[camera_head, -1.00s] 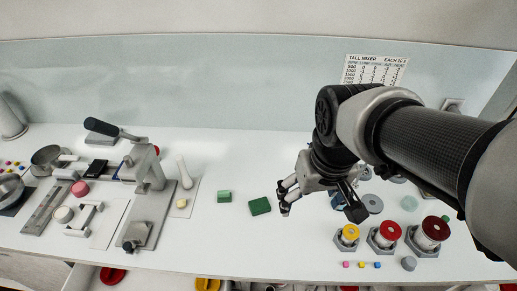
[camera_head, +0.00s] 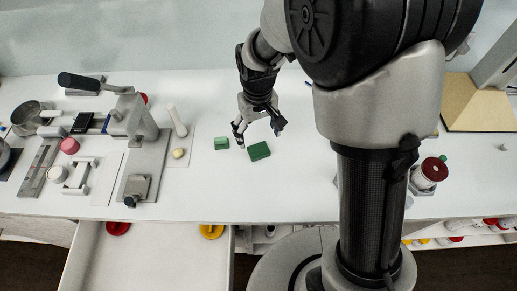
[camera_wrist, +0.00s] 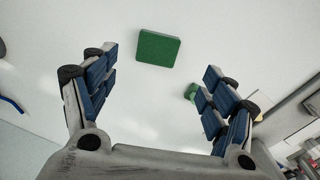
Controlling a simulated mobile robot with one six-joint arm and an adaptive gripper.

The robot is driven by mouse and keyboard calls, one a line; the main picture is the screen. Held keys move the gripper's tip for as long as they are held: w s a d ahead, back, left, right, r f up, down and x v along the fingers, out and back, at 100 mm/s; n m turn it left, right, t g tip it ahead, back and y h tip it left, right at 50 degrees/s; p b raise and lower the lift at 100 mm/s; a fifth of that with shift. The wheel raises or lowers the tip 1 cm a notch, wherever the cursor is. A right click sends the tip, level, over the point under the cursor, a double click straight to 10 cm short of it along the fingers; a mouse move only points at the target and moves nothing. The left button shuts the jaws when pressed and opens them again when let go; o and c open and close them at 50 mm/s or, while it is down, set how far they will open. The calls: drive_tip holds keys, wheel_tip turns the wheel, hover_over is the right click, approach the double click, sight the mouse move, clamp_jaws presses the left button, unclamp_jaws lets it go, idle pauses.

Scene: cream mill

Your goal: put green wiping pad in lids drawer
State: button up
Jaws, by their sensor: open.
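Two green pieces are on the white worktop. The larger dark green pad (camera_head: 259,151) lies flat; in the wrist view it (camera_wrist: 158,48) is ahead of the fingertips, between their lines. The smaller green block (camera_head: 221,143) is to its left, and in the wrist view it (camera_wrist: 191,92) sits by the right finger. My gripper (camera_head: 258,131) is open and empty above and just behind the two green pieces. An open drawer (camera_head: 150,262) below the worktop's front edge holds a red round item (camera_head: 118,228) and a yellow one (camera_head: 211,231). I cannot read any drawer label.
A lever press (camera_head: 130,115) stands at the left with a pot (camera_head: 27,117), a pink piece (camera_head: 70,146) and a white pestle-like piece (camera_head: 177,120). My arm hides much of the right side. A dark red-topped spool (camera_head: 433,170) shows there. The worktop before the green pieces is clear.

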sight(259, 149)
drive_tip(key=f+b, duration=0.1)
drive_tip(key=f, duration=0.3)
drive_tip(key=f+b, duration=0.2)
drive_tip(key=f, duration=0.3)
drive_tip(key=shift+w+d+f, duration=0.1)
drive_tip(key=shift+w+f, duration=0.05)
drive_tip(key=shift+w, duration=0.05)
drive_tip(key=c, duration=0.9)
drive_tip(key=shift+r, duration=0.2)
drive_tip(key=shift+c, duration=0.2)
